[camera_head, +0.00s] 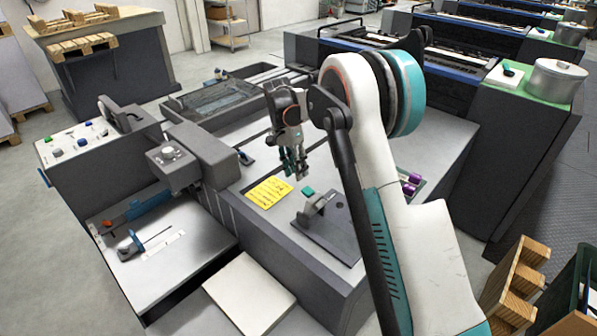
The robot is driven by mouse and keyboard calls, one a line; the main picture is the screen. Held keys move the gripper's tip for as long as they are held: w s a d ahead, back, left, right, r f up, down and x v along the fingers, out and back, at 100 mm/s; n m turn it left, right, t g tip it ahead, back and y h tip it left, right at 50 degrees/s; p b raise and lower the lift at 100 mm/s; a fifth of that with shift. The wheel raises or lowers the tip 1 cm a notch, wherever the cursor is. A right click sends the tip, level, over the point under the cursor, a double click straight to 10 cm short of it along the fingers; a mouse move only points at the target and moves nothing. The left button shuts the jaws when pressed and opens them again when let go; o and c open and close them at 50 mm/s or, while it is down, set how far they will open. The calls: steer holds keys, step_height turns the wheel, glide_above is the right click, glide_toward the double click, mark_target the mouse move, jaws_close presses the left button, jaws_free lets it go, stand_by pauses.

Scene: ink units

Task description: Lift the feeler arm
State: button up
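A small fixture stands on the grey worktop (232,183). It has a dark flat base (326,238) and a short grey arm (318,202) with a teal piece at its upper left end. This looks like the feeler arm, though no label shows. It slants low over the base, and part of the fixture's right side is hidden behind my arm. My gripper (293,170) hangs fingers down above the worktop, up and left of the fixture and apart from it. Its fingers are small and close together here, so their opening is unclear. Nothing shows between them.
A yellow note (268,192) lies left of the fixture. Purple parts (410,184) sit right of my arm. A grey tray (212,98) is at the back left, and a grey machine head (178,160) rises at the left. The worktop between is mostly clear.

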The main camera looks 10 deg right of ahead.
steer(key=w+a+r+p, duration=0.3)
steer(key=w+r, duration=0.1)
steer(key=w, duration=0.1)
steer(key=shift+a+r, duration=0.25)
steer(key=shift+r, duration=0.1)
stand_by(0.6)
steer(key=shift+w, duration=0.1)
steer(key=v, duration=1.2)
